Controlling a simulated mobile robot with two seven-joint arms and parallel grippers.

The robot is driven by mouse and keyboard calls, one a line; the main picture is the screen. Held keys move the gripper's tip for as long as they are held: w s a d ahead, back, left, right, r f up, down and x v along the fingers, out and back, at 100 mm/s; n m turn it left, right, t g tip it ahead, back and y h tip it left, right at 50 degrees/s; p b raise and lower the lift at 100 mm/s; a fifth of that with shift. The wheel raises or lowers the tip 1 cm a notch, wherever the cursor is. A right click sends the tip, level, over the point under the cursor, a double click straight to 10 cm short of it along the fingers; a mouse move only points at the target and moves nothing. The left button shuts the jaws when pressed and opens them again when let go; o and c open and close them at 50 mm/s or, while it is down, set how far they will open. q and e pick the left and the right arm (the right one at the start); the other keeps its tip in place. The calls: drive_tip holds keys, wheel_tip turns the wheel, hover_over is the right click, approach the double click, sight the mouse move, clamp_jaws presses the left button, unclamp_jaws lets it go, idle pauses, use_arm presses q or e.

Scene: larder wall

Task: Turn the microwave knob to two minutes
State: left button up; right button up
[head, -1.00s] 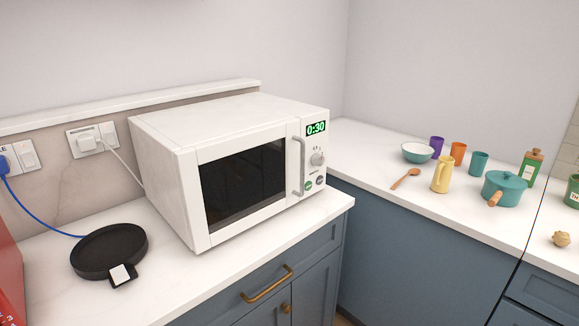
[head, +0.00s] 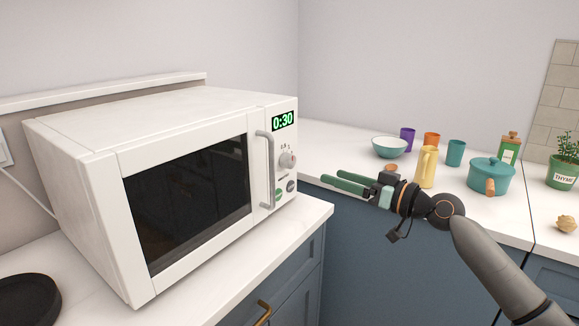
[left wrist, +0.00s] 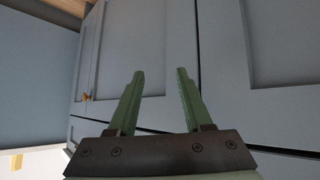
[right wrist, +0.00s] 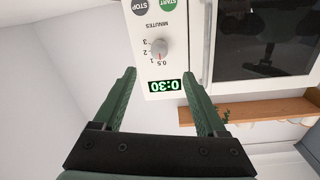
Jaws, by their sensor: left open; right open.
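The white microwave (head: 180,112) stands on the left counter with its door shut. Its grey knob (head: 288,160) sits on the control panel below a green display (head: 284,120) reading 0:30. In the right wrist view the knob (right wrist: 159,48) has a red mark pointing at the 0.5 label, with 1, 2 and 3 alongside. My right gripper (head: 326,178) is open and empty, to the right of the panel and apart from the knob. In its wrist view its fingers (right wrist: 160,88) lie either side of the panel. My left gripper (left wrist: 157,72) is open and empty, facing blue cupboard fronts.
The door handle (head: 266,170) stands out just left of the knob. START (head: 278,194) and STOP (head: 291,186) buttons are below it. A bowl (head: 389,147), cups, a yellow jug (head: 427,166) and a teal pot (head: 490,175) stand on the right counter, behind my right arm.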

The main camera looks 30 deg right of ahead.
sight(292, 163)
drive_tip(key=p+x, duration=0.2)
drive_tip(key=x, duration=0.8)
drive_tip(key=shift+w, duration=0.15)
drive_tip(key=shift+w+a+f+p, duration=0.1)
drive_tip(key=shift+w+a+p, duration=0.15)
drive_tip(key=shift+w, duration=0.3)
drive_tip(key=c, duration=0.4)
use_arm(q)
drive_tip(key=shift+a+r, duration=0.1)
drive_tip(key=shift+r, duration=0.8)
use_arm(e)
clamp_jaws()
